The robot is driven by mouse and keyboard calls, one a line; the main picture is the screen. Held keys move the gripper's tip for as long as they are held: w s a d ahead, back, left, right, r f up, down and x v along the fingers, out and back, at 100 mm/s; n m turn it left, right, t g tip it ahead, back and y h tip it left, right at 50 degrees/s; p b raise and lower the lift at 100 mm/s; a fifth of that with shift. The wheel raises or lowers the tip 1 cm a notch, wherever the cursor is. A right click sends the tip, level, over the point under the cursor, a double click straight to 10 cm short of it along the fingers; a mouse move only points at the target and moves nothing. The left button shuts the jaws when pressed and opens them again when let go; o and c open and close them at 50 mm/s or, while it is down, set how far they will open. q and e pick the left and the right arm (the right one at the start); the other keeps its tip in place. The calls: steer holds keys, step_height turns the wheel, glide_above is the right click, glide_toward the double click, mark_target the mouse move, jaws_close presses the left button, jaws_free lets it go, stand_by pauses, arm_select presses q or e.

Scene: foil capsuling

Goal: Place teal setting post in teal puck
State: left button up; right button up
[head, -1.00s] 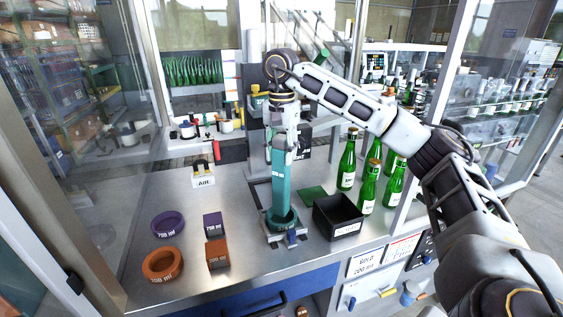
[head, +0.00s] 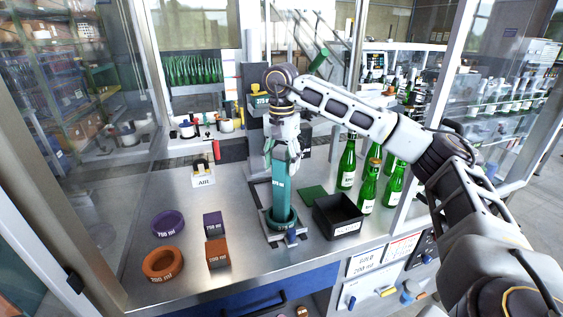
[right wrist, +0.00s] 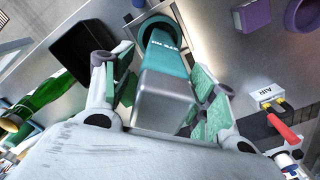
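The teal setting post (head: 281,195) stands about upright with its lower end inside the teal puck (head: 283,228) at the bench's front middle. In the right wrist view the post (right wrist: 168,58) has a grey block-like upper end, and its far end lies within the ring of the puck (right wrist: 141,22). My right gripper (head: 284,150) is over the post's top. Its fingers (right wrist: 163,93) are spread on both sides of the post, with gaps visible between pads and post. The puck's floor is hidden by the post. My left gripper is not in view.
A black bin (head: 325,221) and several green bottles (head: 368,190) stand right of the puck. A purple ring (head: 168,223), an orange ring (head: 163,264), a purple block (head: 213,224) and an orange block (head: 217,254) are at left. An AIR box (head: 203,178) stands behind.

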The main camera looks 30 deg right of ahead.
mark_target(281, 147)
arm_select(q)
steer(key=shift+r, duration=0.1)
arm_select(e)
steer(key=shift+r, duration=0.1)
step_height(281, 147, up, 6)
steer(key=shift+r+p, duration=0.2)
steer(key=shift+p, duration=0.1)
steer(key=shift+r+p, duration=0.3)
steer(key=shift+r, duration=0.35)
steer(key=shift+r+p, duration=0.5)
steer(key=shift+r, duration=1.35)
steer(key=shift+r+p, duration=0.3)
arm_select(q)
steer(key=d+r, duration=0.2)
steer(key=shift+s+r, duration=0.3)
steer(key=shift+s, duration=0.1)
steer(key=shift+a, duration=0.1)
